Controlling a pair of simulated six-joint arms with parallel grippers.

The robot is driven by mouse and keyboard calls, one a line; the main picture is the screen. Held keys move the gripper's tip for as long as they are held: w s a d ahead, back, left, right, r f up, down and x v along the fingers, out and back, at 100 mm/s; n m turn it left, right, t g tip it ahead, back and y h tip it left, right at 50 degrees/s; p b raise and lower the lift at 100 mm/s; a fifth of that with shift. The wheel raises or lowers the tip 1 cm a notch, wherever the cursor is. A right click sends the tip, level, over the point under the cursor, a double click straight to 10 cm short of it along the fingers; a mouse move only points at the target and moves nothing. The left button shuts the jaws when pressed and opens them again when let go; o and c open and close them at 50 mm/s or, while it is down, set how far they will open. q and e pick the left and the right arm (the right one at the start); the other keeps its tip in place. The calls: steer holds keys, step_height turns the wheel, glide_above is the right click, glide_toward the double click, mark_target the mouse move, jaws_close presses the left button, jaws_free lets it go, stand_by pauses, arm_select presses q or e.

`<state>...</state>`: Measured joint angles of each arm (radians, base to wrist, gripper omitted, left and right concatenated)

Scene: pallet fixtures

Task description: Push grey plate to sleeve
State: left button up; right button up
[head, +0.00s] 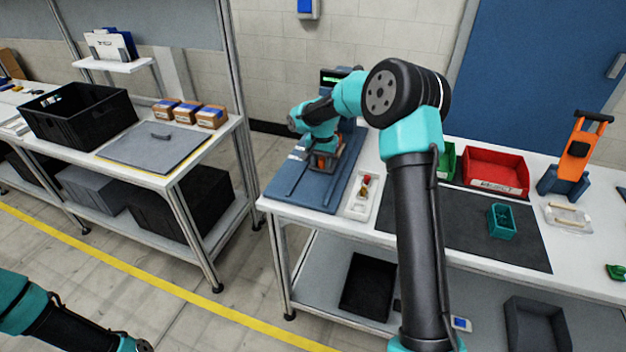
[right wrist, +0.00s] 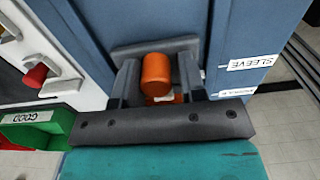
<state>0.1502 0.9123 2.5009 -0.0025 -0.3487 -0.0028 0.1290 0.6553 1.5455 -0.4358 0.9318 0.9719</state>
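The blue fixture (head: 308,185) lies at the left end of the right bench, with slots along its top. In the right wrist view, the blue fixture (right wrist: 238,25) carries a white SLEEVE label (right wrist: 250,63) at right. My right gripper (head: 322,157) is down at the fixture. In the wrist view, its fingers (right wrist: 158,80) stand close on both sides of the knob; whether they press on it is unclear. My left gripper is out of view.
A shallow white tray (head: 362,196) sits right of the fixture. Green (head: 446,161) and red bins (head: 495,171), a teal cup (head: 501,222) on a dark mat (head: 440,225) and an orange tool stand (head: 578,155) are further right. A black crate (head: 77,113) stands on the left bench.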

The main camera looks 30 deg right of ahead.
steer(key=shift+s+d+f, duration=0.15)
steer(key=shift+s+f, duration=0.15)
steer(key=shift+f, duration=0.05)
steer(key=shift+c, duration=0.2)
steer(key=shift+o, duration=0.2)
steer(key=shift+d+r, duration=0.1)
steer(key=shift+r, duration=0.45)
steer(key=shift+w+r, duration=0.15)
steer(key=shift+r, duration=3.45)
steer(key=shift+a, duration=0.25)
